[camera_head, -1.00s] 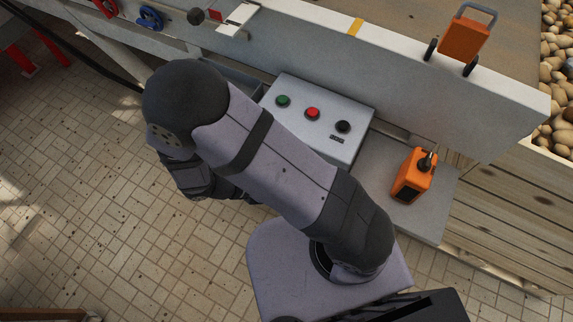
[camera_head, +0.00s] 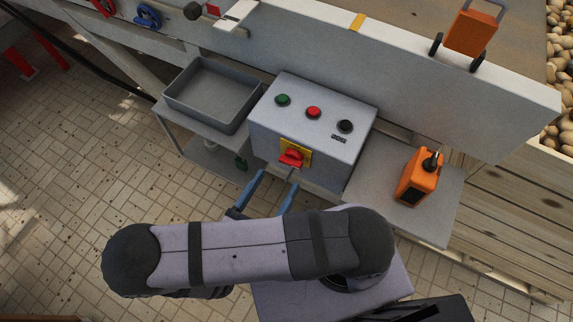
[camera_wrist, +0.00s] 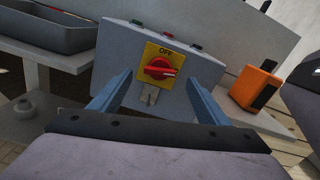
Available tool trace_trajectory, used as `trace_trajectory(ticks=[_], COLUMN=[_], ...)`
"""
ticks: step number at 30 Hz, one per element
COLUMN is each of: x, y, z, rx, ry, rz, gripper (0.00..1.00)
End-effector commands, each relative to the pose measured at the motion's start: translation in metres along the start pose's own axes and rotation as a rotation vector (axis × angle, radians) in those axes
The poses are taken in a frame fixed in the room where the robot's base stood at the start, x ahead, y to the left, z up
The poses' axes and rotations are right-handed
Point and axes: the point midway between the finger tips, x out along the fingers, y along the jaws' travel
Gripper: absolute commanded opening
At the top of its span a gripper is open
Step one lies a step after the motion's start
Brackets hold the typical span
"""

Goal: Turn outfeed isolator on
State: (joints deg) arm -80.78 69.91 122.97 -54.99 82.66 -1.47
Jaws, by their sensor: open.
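The isolator is a red rotary knob (camera_head: 291,158) on a yellow plate (camera_head: 304,151), on the front face of a grey control box (camera_head: 265,137). In the wrist view the red knob (camera_wrist: 158,69) has its handle lying roughly level, and "OFF" is printed above it on the yellow plate (camera_wrist: 174,53). A small pale grey piece (camera_wrist: 150,94) hangs just below the plate; I cannot tell what it is. My gripper (camera_head: 279,180) is open and empty in front of the box. In the wrist view the blue fingers of my gripper (camera_wrist: 158,79) flank the knob, apparently short of it.
The box top has a green button (camera_head: 283,100), a red button (camera_head: 313,112) and a black one (camera_head: 345,126). A grey tray (camera_head: 184,107) stands left of the box. An orange device (camera_head: 417,178) stands on the shelf to the right.

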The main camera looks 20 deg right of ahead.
Motion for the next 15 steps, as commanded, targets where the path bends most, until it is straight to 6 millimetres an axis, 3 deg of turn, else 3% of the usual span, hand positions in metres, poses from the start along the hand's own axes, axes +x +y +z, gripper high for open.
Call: trace_trajectory(ticks=[15], x=[0.057], y=[-0.001], z=[0.0], rx=[-0.004], ry=[0.002], rz=[-0.004], gripper=[0.7])
